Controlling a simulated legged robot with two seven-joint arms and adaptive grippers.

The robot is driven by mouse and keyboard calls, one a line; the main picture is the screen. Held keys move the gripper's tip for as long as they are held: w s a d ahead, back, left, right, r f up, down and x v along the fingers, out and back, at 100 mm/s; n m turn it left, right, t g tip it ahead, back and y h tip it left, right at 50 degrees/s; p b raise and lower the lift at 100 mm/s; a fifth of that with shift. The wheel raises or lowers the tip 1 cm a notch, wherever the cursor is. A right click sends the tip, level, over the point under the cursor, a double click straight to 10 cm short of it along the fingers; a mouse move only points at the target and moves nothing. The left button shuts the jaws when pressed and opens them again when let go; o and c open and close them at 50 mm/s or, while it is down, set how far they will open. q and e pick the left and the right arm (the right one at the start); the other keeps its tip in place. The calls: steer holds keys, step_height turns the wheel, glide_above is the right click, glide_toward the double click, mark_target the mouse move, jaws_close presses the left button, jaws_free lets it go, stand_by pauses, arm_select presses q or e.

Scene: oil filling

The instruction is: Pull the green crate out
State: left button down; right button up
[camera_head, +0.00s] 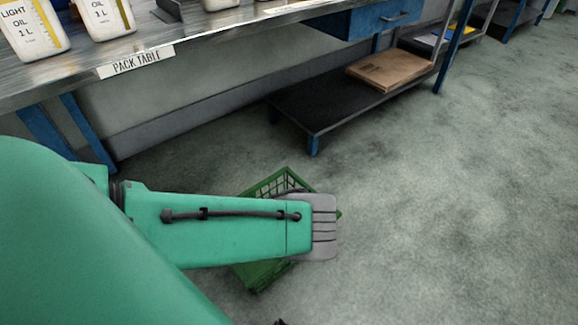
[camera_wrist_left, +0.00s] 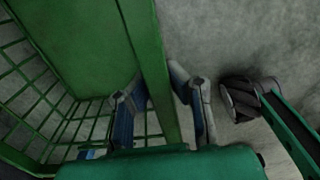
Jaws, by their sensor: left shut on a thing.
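The green crate (camera_head: 262,277) is on the grey floor, partly hidden under my left arm in the head view. Its open lattice side shows above the arm, and a solid green part shows below. In the left wrist view the crate's rim (camera_wrist_left: 146,42) runs from the top down between the fingers of my left gripper (camera_wrist_left: 163,92). One finger is on the inner side and the other on the outer side, shut on the rim. The fingertips are hidden in the head view. My right gripper is not in view.
The pack table (camera_head: 219,36) stands at upper left with several white oil bottles (camera_head: 104,14) on it. A low dark shelf (camera_head: 310,108) under the table carries a flat brown carton (camera_head: 388,70). Open floor (camera_head: 450,220) lies to the right of the crate.

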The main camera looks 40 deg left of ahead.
arm_select(q)
steer(key=shift+d, duration=0.55)
steer(key=c, duration=1.6)
jaws_free()
steer(key=shift+o, duration=0.2)
steer(key=shift+a+r, duration=0.1)
steer(key=shift+w+r, duration=0.15)
steer(key=shift+r, duration=0.1)
steer(key=shift+a+r, duration=0.2)
steer(key=shift+r, duration=1.6)
steer(key=shift+a+r, duration=0.2)
steer(key=shift+r, duration=1.6)
